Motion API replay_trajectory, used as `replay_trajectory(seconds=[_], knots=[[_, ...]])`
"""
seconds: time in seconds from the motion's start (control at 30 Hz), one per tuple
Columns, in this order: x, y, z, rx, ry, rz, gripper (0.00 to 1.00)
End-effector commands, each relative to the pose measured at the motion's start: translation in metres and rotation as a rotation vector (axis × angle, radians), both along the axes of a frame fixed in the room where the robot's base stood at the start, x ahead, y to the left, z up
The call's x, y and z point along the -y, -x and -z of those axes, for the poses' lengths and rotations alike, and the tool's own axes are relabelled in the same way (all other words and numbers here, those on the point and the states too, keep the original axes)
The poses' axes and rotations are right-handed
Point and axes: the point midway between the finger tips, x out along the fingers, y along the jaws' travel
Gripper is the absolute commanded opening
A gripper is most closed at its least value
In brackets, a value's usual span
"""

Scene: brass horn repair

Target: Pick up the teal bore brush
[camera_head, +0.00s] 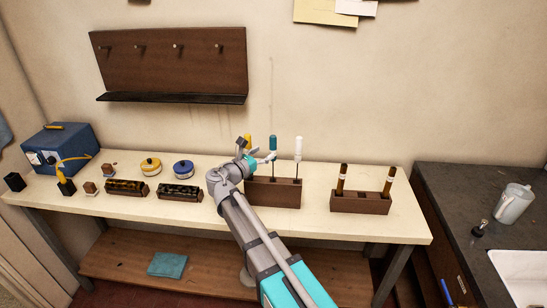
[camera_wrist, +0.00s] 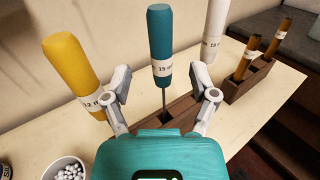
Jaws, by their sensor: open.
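The teal bore brush (camera_head: 273,143) stands upright in a dark wooden rack (camera_head: 273,193), between a yellow-handled brush (camera_head: 247,140) and a white-handled brush (camera_head: 298,148). In the wrist view the teal brush (camera_wrist: 160,42) shows its handle with a white label and a thin dark rod going down into the rack. My gripper (camera_wrist: 166,84) is open, with one finger on each side of the teal brush's rod, below the handle in the picture. No contact shows. In the head view my gripper (camera_head: 259,157) is at the rack, and my arm hides the rack's left part.
A second rack (camera_head: 360,203) with two brown-handled tools stands to the right. Yellow (camera_head: 151,167) and blue (camera_head: 183,170) round tins and two small trays sit left on the cream table. A bowl of white beads (camera_wrist: 66,170) is at the wrist view's lower left.

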Motion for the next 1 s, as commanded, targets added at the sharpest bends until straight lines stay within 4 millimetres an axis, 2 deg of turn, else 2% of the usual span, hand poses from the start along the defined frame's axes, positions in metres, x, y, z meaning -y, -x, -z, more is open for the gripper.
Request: replay_trajectory(seconds=[0.33, 0.73, 1.0], knots=[[0.002, -0.003, -0.001, 0.0, 0.0, 0.001, 0.75], [0.026, -0.036, -0.006, 0.0, 0.0, 0.001, 0.75], [0.031, -0.041, -0.006, 0.0, 0.0, -0.001, 0.75]])
